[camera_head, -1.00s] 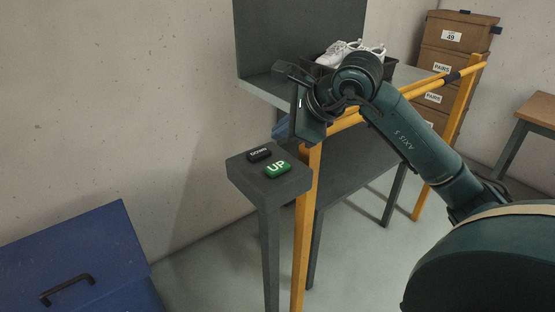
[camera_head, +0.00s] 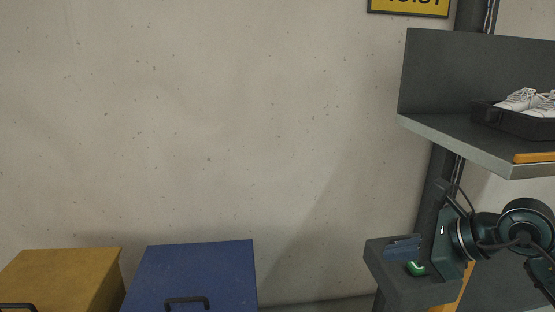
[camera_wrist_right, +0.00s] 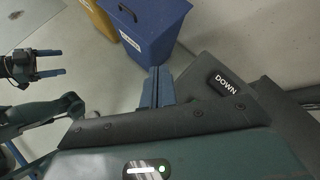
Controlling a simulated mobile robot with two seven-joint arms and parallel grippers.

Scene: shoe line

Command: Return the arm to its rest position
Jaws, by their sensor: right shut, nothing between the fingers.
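My right gripper (camera_head: 403,248) is at the lower right of the head view, over the grey button stand (camera_head: 385,275). Its blue fingers are together with nothing between them; they also show in the wrist view (camera_wrist_right: 157,88). The green UP button (camera_head: 416,269) shows partly just below the fingers. The black DOWN button (camera_wrist_right: 226,84) shows in the wrist view, right of the fingers, and is hidden in the head view. I cannot tell whether the fingers touch a button. My left gripper (camera_wrist_right: 50,64) is at the left of the wrist view, its fingers apart and empty.
A grey shelf (camera_head: 450,140) with a black tray (camera_head: 500,120) of white shoes stands at the right, above my right arm. A blue bin (camera_head: 215,275) and a yellow bin (camera_head: 65,275) stand at lower left. Open space separates the blue bin from the button stand.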

